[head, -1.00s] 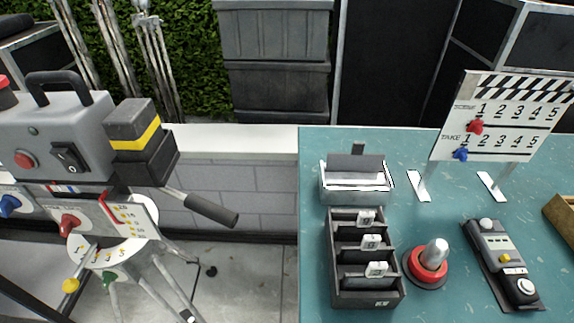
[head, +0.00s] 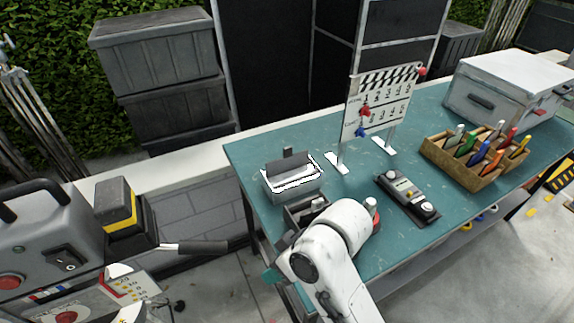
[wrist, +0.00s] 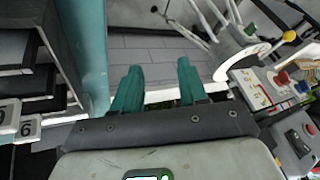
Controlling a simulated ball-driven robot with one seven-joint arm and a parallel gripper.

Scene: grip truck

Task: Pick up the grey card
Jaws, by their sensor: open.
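A dark grey flat panel (head: 288,162), which looks like the grey card, stands in a small pale box (head: 293,186) with white sheets. The box is on the near left part of the teal table. My arm reaches up from the bottom of the head view, and its end hangs low by the table's near left edge, mostly hidden. In the wrist view my gripper (wrist: 158,82) shows two teal fingers spread apart with nothing between them. It is apart from the card, which I cannot make out in the wrist view.
A dark slotted holder (wrist: 38,75) with number tags is close beside my gripper. A slate board (head: 378,103), a control unit (head: 406,197), a pen tray (head: 475,157) and a white case (head: 515,88) stand on the table.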

